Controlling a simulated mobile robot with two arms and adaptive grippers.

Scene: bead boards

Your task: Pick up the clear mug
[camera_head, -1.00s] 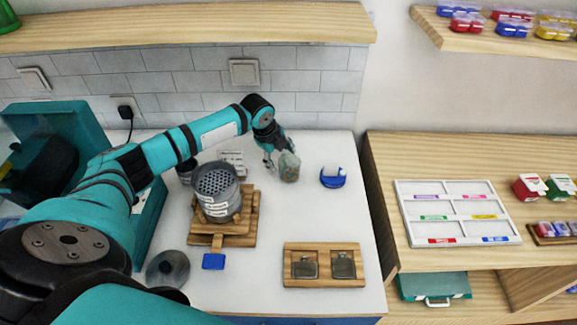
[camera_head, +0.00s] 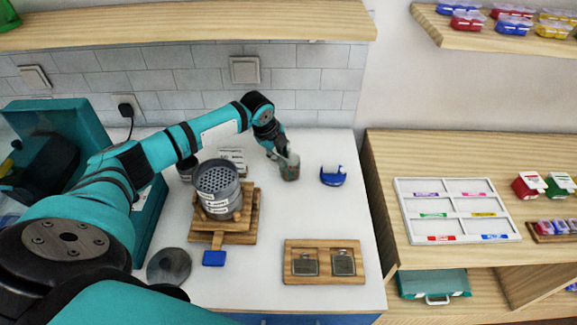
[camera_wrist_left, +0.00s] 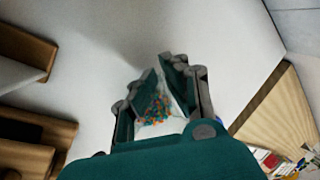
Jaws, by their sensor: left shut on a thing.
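The clear mug (camera_head: 290,170) stands at the back of the white counter, with colourful beads showing inside it. My left gripper (camera_head: 282,155) reaches it from the left and back, and its fingers are shut on the mug. In the left wrist view the mug with its orange and teal beads (camera_wrist_left: 157,108) sits between the two fingers (camera_wrist_left: 160,95). The fingers and palm hide part of it. I cannot tell whether its base touches the counter. My right gripper is not in view.
A grey perforated canister (camera_head: 218,190) on a wooden stand (camera_head: 240,236) is to the left. A wooden board with two square inserts (camera_head: 324,279) lies in front. Counter between them is clear.

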